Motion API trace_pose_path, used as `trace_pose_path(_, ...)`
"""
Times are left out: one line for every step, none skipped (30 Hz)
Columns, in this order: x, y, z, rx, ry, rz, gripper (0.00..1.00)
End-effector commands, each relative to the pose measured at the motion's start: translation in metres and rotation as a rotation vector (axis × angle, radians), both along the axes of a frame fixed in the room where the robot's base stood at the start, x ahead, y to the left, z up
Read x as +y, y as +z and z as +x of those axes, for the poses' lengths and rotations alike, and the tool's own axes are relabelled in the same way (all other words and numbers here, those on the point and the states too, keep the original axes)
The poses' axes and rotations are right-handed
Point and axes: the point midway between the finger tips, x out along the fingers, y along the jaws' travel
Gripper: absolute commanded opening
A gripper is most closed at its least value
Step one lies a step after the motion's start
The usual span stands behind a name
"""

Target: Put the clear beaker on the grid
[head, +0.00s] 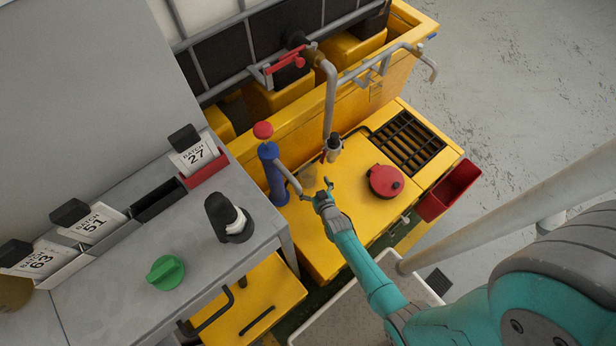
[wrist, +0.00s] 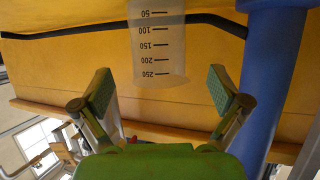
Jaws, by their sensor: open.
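The clear beaker (head: 308,177) stands on the yellow deck, faint and see-through in the head view. In the wrist view the beaker (wrist: 157,40) shows black volume marks, and its upper part is cut off by the frame. My gripper (head: 316,189) is open right beside it. In the wrist view my gripper (wrist: 159,78) has its fingers on either side of the beaker's near end, with a gap at each side. The grid (head: 407,142) is a dark slotted grate in the deck, to the right of the beaker, with nothing on it.
A blue pump with a red knob (head: 270,170) stands close left of the beaker. A grey pipe and tap (head: 331,100) rise behind it. A red round lid (head: 384,181) lies on the deck between gripper and grid. A red bin (head: 449,190) hangs at the right edge.

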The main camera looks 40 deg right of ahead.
Motion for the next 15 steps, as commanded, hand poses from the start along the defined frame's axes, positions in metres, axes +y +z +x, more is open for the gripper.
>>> trace_pose_path(-0.001,-0.001,0.003,0.000,0.000,0.000,0.98)
trace_pose_path(-0.002,-0.002,0.004,0.001,0.000,0.000,0.98)
trace_pose_path(-0.002,-0.003,0.006,0.001,0.000,0.001,0.98)
trace_pose_path(-0.002,-0.003,0.007,0.000,0.000,0.000,0.98)
trace_pose_path(-0.003,-0.003,0.008,0.000,0.000,0.000,0.98)
trace_pose_path(-0.003,-0.003,0.009,-0.001,0.000,0.000,0.98)
trace_pose_path(-0.004,-0.004,0.011,-0.001,0.000,0.000,0.98)
trace_pose_path(-0.005,-0.005,0.013,-0.001,0.000,-0.001,0.98)
trace_pose_path(-0.007,-0.006,0.017,-0.001,0.000,-0.001,0.98)
trace_pose_path(-0.008,-0.007,0.020,-0.002,0.000,-0.002,0.98)
trace_pose_path(-0.010,-0.008,0.024,-0.002,0.000,-0.001,0.98)
trace_pose_path(-0.012,-0.010,0.028,-0.001,0.000,0.000,0.98)
trace_pose_path(-0.013,-0.011,0.032,-0.001,0.000,-0.001,0.98)
trace_pose_path(-0.014,-0.012,0.035,-0.001,0.000,-0.001,0.98)
trace_pose_path(-0.015,-0.015,0.038,0.000,0.000,-0.001,0.98)
